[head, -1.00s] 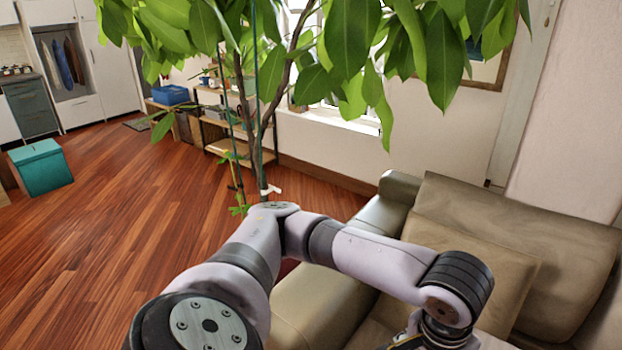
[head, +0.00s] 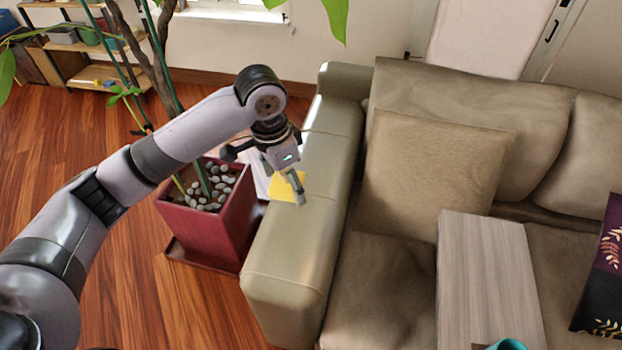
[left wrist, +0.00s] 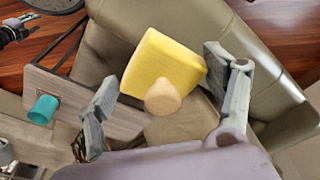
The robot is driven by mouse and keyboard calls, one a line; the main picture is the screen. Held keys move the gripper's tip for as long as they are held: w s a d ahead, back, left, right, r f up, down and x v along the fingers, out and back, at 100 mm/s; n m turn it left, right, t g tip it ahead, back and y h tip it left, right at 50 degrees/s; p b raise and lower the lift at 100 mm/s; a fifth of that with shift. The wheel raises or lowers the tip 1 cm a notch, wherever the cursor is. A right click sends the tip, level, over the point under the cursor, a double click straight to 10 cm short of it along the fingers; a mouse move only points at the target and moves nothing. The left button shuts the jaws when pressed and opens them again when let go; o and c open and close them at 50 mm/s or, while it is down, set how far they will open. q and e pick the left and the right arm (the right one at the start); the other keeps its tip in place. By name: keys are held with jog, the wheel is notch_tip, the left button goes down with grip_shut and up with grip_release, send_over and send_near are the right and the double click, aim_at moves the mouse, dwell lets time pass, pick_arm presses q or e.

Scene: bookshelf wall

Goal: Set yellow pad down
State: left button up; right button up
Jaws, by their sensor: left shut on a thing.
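The yellow pad (left wrist: 165,66) is a thick square block with a round tan knob on its face, seen large in the left wrist view. My left gripper (left wrist: 165,98) is shut on it, with one grey finger at either side. In the head view the gripper (head: 265,177) is over the sofa's left armrest (head: 318,180), and part of the pad (head: 287,188) shows behind a finger. I cannot tell whether the pad touches the armrest. A dark jointed part at the left wrist view's upper left may be my right gripper (left wrist: 16,30); its jaws are unclear.
A red planter (head: 225,225) with pebbles and a tree stands left of the armrest. A wooden board (head: 487,275) lies across the seat, with a teal cup (head: 508,344) at its near end. A beige cushion (head: 435,170) leans on the backrest. The armrest's near part is bare.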

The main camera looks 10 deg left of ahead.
pick_arm(q)
jog(key=shift+w+d+f, duration=0.2)
jog(key=shift+w+f, duration=0.05)
send_over(294, 237)
jog(key=shift+m, duration=0.3)
jog(key=f, duration=1.4)
jog(key=shift+s+a+f, duration=0.1)
jog(key=shift+s+f, duration=0.1)
jog(key=shift+f, duration=2.8)
pick_arm(e)
jog(key=shift+w+r, duration=0.15)
pick_arm(q)
jog(key=shift+f, duration=0.1)
jog(key=o, duration=1)
jog(key=shift+c, duration=0.2)
jog(key=shift+o, duration=0.2)
pick_arm(e)
jog(key=shift+a, duration=0.1)
jog(key=shift+a, duration=0.15)
